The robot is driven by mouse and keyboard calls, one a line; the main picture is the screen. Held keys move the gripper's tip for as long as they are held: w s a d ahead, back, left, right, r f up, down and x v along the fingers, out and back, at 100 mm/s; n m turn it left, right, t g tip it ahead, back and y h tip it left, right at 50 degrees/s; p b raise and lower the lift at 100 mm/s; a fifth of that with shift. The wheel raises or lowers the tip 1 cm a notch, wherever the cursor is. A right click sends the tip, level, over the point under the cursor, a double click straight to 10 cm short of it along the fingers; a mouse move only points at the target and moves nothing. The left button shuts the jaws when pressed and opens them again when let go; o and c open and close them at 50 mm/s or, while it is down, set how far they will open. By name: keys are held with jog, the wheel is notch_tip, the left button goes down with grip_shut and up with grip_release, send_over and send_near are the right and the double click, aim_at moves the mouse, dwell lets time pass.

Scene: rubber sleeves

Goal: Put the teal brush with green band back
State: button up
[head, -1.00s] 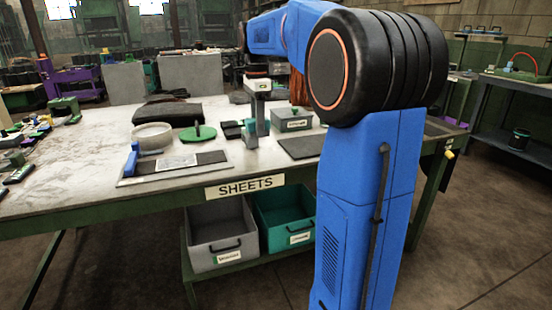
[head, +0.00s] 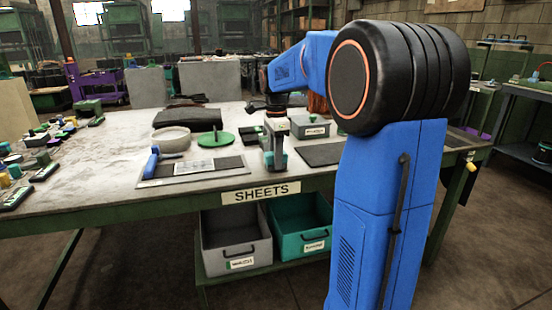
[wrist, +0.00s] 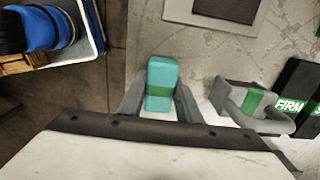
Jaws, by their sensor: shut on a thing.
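The teal brush with a green band (wrist: 162,82) is held between the two grey fingers of my gripper (wrist: 160,102) in the wrist view. The band crosses the block near its middle. In the head view my gripper (head: 274,160) hangs by the table's front edge, above the right end of the SHEETS label. Only a little teal (head: 284,157) shows there beside the fingers. The underside of the brush is hidden.
The worktable (head: 120,180) carries a grey flat board (head: 225,165) with a blue-handled tool (head: 151,162), a round dish (head: 171,140), a green disc (head: 215,139) and a grey box (head: 309,127). A dark mat (head: 320,154) lies right of my gripper. Bins stand below.

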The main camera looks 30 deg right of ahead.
jog(key=shift+f, duration=0.15)
jog(key=o, duration=1)
notch_tip(320, 180, up, 12)
jog(key=s+a+f+n+t, duration=0.1)
jog(key=s+a+f+n, duration=0.4)
jog(key=s, duration=0.5)
jog(key=s+a+f+n+t, duration=0.2)
jog(key=s+a+f+n, duration=0.3)
jog(key=s+f+n, duration=0.3)
jog(key=s+a+f+n+t, duration=0.1)
jog(key=s+a+f+n, duration=0.5)
jog(key=s, duration=0.6)
jog(key=shift+s+f+n+t, duration=0.1)
jog(key=shift+f+n+t, duration=0.35)
jog(key=shift+n, duration=0.65)
